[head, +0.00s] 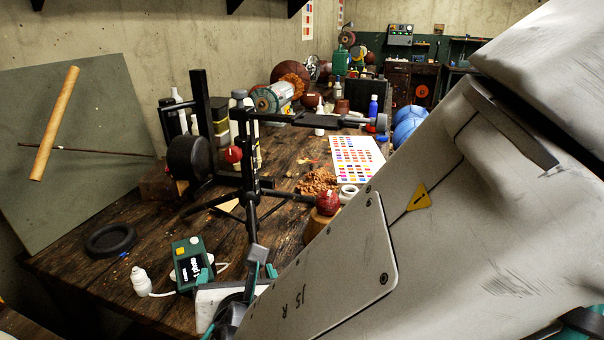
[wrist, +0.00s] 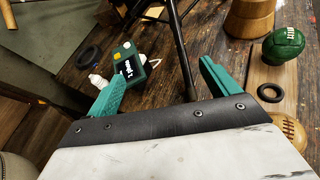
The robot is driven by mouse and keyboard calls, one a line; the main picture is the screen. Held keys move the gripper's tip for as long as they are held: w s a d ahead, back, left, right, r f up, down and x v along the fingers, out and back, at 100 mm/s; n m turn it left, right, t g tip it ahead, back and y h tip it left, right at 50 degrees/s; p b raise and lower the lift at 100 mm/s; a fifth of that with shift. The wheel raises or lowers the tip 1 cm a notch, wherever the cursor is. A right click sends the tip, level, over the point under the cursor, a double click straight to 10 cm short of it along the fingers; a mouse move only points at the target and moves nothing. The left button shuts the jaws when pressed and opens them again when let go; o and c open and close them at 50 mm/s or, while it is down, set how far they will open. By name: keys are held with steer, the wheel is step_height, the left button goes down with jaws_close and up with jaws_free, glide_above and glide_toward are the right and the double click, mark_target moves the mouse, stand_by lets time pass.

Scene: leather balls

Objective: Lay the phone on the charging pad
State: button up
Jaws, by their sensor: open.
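My gripper (wrist: 163,72) is open, with its two teal fingers apart and nothing seen between them. In the head view my gripper (head: 238,270) is low over the front of the wooden bench. A round black dish-like piece (head: 110,239) lies flat at the bench's left end and may be the charging pad; I cannot be sure. A black ring-like shape (wrist: 89,57) shows in the wrist view, left of the fingers. My arm hides much of the bench's right side.
A green device with a display (head: 188,264) and a white bulb-shaped piece (head: 140,281) lie near my gripper. A black metal stand (head: 249,165) rises behind them. A green ball (wrist: 283,42) is at right in the wrist view.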

steer(key=w+d+r+m+g+h, duration=0.25)
steer(key=d+m+h, duration=0.25)
steer(key=d+m, duration=0.65)
steer(key=w+d+r+m+g+h, duration=0.25)
steer(key=d+r+m+h, duration=0.35)
steer(key=d, duration=1.1)
steer(key=s+d+f+m+g+y, duration=0.1)
steer(key=s+d+f+m+g, duration=0.1)
steer(key=s+d+m+g, duration=0.55)
steer(key=s+d+r+m+y, duration=0.1)
steer(key=s+m+y, duration=0.5)
steer(key=m, duration=0.7)
steer(key=shift+s+d+r+t, duration=0.3)
steer(key=shift+s+t, duration=0.15)
steer(key=shift+s, duration=0.65)
